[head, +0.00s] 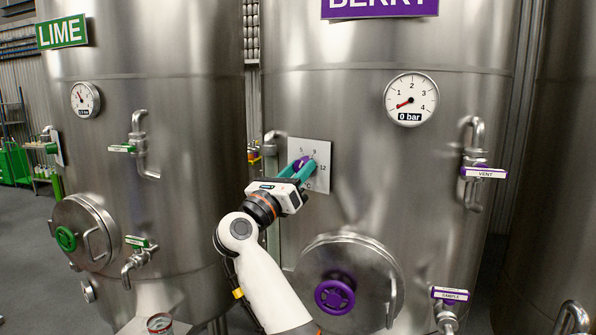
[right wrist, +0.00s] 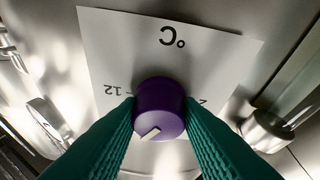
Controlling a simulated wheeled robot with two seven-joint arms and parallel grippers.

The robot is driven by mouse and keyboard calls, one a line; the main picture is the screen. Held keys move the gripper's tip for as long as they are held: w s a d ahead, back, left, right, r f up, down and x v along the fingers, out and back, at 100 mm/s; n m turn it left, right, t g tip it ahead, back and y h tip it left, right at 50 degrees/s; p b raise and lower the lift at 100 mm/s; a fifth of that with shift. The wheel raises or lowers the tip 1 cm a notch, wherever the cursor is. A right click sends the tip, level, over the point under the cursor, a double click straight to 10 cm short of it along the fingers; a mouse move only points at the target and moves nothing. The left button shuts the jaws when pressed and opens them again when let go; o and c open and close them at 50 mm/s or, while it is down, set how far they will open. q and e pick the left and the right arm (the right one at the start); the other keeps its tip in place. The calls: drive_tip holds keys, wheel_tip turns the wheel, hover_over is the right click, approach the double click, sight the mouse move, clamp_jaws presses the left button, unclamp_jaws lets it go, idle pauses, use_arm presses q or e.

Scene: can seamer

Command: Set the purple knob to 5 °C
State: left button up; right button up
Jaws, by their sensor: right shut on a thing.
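The purple knob (head: 299,163) sits on a white dial plate (head: 323,155) on the BERRY tank. In the head view the plate shows 5, 9, 12 and °C. My right gripper (head: 297,171) has teal fingers, shut on the knob from both sides. In the right wrist view the knob (right wrist: 160,103) is between the fingertips, and the plate (right wrist: 215,55) appears upside down, with °C above, 12 at left and a partly covered 2 at right. The knob's pale pointer mark faces down and slightly left there, away from °C. The fingers hide the numbers near it. My left gripper is out of view.
A purple handwheel hatch (head: 335,296) is below the plate, and a pressure gauge (head: 411,99) reading 0 bar is above right. VENT (head: 485,172) and SAMPLE (head: 451,294) valves are at right. The LIME tank (head: 190,90) stands at left.

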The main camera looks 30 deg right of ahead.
drive_tip(key=shift+r+n+t+y+p, duration=0.15)
drive_tip(key=shift+n+t+y+p, duration=0.25)
drive_tip(key=shift+n+t+p, duration=0.55)
drive_tip(key=n+t+y+p, duration=0.1)
drive_tip(key=n+p, duration=0.2)
drive_tip(key=n+y+p, duration=0.1)
drive_tip(key=n+p, duration=0.2)
drive_tip(key=n+t+p, duration=0.1)
drive_tip(key=n+p, duration=0.2)
drive_tip(key=shift+s+r+t+y+p, duration=0.15)
drive_tip(key=shift+r+t+y+p, duration=0.1)
drive_tip(key=shift+t+y+p, duration=0.15)
drive_tip(key=shift+n+p, duration=0.3)
drive_tip(key=shift+n, duration=0.35)
drive_tip(key=shift+f+n+y+p, duration=0.2)
drive_tip(key=shift+n+y, duration=0.25)
drive_tip(key=shift+n, duration=0.4)
drive_tip(key=shift+f+n+y+p, duration=0.15)
drive_tip(key=shift+n+y, duration=0.3)
drive_tip(key=shift+n, duration=0.4)
drive_tip(key=o, duration=1)
